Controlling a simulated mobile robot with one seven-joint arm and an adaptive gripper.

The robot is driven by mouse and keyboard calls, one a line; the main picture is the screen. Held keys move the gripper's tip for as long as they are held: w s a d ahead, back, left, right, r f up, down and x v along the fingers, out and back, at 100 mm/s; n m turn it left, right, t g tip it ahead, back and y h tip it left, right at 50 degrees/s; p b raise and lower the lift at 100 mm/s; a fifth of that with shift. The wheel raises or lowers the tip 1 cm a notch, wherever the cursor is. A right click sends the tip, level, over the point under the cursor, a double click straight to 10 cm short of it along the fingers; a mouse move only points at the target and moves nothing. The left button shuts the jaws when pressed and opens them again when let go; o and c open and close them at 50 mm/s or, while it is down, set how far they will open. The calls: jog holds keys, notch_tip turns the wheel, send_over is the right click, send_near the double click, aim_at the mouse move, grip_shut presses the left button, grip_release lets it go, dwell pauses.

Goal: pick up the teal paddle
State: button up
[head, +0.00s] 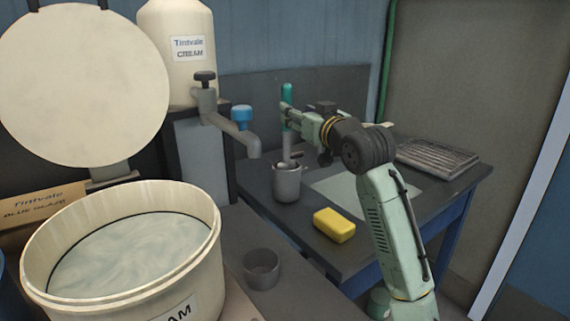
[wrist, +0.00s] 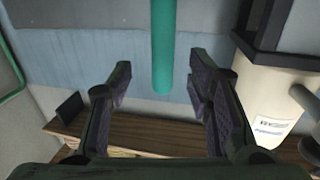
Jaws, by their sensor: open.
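The teal paddle (head: 287,92) stands roughly upright in a grey metal pot (head: 287,184) on the dark table, its teal handle up and its grey shaft going down into the pot. Its lower end is hidden in the pot. My gripper (head: 288,110) reaches in from the right at the height of the handle. In the wrist view, my gripper (wrist: 158,82) is open, and the teal handle (wrist: 163,45) shows between the two fingers with a gap on each side. I cannot tell how deep it lies between them.
A yellow sponge (head: 334,225) lies on the table right of the pot. A small grey cup (head: 261,268) and a large cream tub (head: 120,250) stand nearer. A ribbed tray (head: 437,158) lies at the right.

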jog(key=shift+f+p+x, duration=0.15)
jog(key=shift+p+x, duration=0.45)
jog(key=shift+x, duration=1.1)
jog(key=shift+f+p+x, duration=0.15)
jog(key=shift+p+x, duration=0.45)
jog(key=shift+x, duration=1.15)
jog(key=shift+s+a, duration=0.1)
jog(key=shift+a, duration=0.05)
jog(key=shift+c, duration=0.6)
grip_shut()
